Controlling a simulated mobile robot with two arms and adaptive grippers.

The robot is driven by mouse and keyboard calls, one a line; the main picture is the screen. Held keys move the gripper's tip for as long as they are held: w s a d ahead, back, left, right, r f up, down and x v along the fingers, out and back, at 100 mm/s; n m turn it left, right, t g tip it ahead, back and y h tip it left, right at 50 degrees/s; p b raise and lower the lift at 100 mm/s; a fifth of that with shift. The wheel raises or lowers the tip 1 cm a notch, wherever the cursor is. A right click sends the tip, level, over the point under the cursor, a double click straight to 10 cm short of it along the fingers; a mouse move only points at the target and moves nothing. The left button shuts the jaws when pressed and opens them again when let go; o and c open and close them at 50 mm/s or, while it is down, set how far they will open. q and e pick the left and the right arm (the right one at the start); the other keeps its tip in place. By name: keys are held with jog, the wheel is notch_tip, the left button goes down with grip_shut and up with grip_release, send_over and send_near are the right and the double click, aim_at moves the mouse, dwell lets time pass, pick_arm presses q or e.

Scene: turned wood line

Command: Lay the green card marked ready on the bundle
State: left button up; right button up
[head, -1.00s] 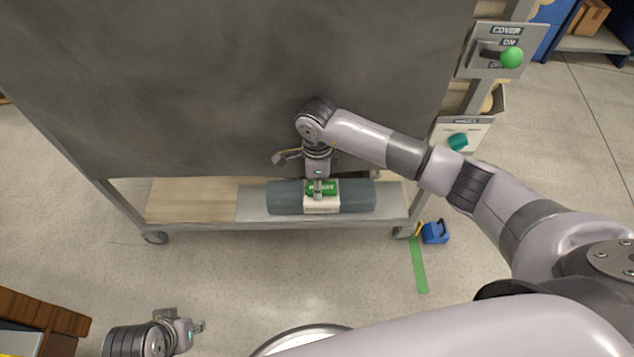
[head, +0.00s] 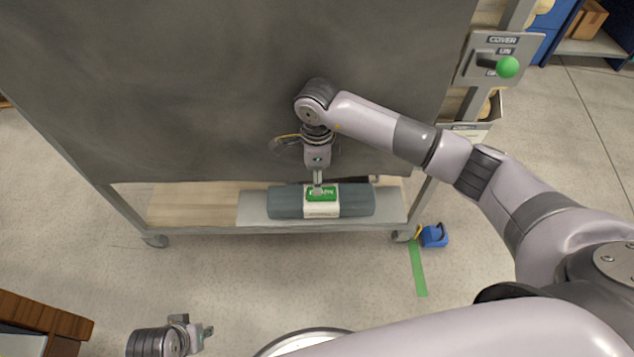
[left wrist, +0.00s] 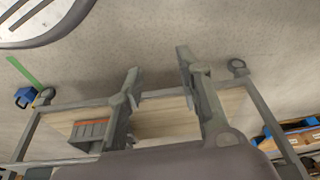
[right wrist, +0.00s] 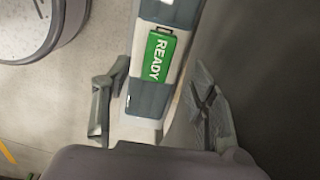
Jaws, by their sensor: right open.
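The green card (head: 321,194), printed READY, lies flat on the white band (head: 321,210) around the grey-blue bundle (head: 286,202). In the right wrist view the card (right wrist: 159,56) lies along the band with its lettering facing up. The bundle rests on the lower shelf of a cart. My right gripper (head: 318,192) is just above the card, pointing down. In the right wrist view its fingers stand wide apart on either side of the bundle, with nothing between them held. My left gripper (head: 208,334) is low at the left, away from the cart; its fingers (left wrist: 157,65) are apart and empty.
A big dark panel (head: 240,80) hangs above the shelf, close behind my right gripper. A COVER switch box (head: 495,60) with a green knob is on the right post. A blue object (head: 433,236) and green tape (head: 419,268) are on the floor. The shelf's left side (head: 190,205) is bare.

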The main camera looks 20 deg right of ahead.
pick_arm(q)
notch_tip(320, 180, down, 3)
jog(key=shift+r+p, duration=0.1)
jog(key=shift+p, duration=0.2)
pick_arm(e)
notch_tip(320, 180, up, 6)
